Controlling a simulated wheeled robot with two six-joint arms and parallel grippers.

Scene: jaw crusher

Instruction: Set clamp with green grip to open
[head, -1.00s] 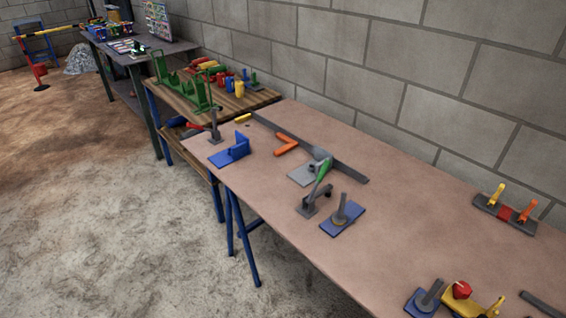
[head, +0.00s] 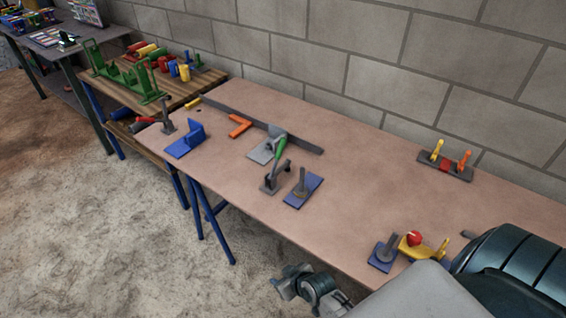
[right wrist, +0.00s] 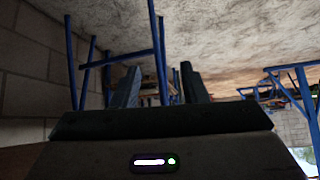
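My right gripper (head: 288,289) is in front of and below the table's front edge, apart from the clamp. In the right wrist view its two fingers (right wrist: 160,88) are spread with nothing between them. My left gripper is not in view.
A blue bracket (head: 187,139) and a red-handled clamp (head: 160,121) stand to the left. An orange L-shaped piece (head: 239,125) lies behind. A yellow piece with a red knob (head: 414,239) is at right.

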